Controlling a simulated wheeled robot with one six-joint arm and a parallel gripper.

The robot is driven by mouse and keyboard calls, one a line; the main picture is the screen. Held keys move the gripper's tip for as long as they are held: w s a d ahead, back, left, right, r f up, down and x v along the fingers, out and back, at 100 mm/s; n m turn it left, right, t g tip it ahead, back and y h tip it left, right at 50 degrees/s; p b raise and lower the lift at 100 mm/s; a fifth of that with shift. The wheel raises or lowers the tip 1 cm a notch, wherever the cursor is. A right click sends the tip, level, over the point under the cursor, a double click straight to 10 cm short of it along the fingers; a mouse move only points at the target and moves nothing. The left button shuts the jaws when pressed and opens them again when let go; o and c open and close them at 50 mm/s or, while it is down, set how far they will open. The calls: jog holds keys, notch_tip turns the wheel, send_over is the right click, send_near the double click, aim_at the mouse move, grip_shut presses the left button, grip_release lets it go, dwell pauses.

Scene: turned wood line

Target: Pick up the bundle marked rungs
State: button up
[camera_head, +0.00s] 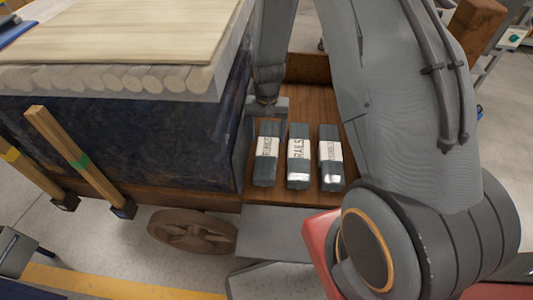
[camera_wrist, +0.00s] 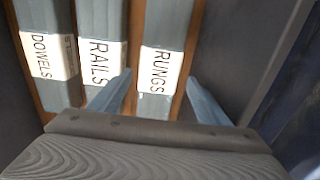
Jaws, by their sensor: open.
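Three grey bundles with white paper bands lie side by side on a brown wooden deck. The wrist view reads them as dowels, rails and rungs. The rungs bundle (camera_wrist: 163,68) is the right one there and matches the left bundle (camera_head: 266,170) in the head view. My gripper (camera_wrist: 158,78) is open and empty, with one finger on each side of the rungs bundle in the picture. In the head view my gripper (camera_head: 268,108) is at the far end of that bundle. I cannot tell how far above it the fingers are.
The rails bundle (camera_head: 299,172) lies close beside it, with the dowels bundle (camera_head: 331,175) beyond. A dark blue-black block (camera_head: 120,140) under pale boards (camera_head: 110,35) stands close on the left. A wooden end board (camera_head: 308,68) closes the far end.

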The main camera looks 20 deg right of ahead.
aim_at(267, 146)
jog(key=f, duration=0.8)
jog(key=shift+w+d+f, duration=0.1)
jog(key=shift+w+f, duration=0.05)
jog(key=shift+w, duration=0.1)
jog(key=c, duration=1.3)
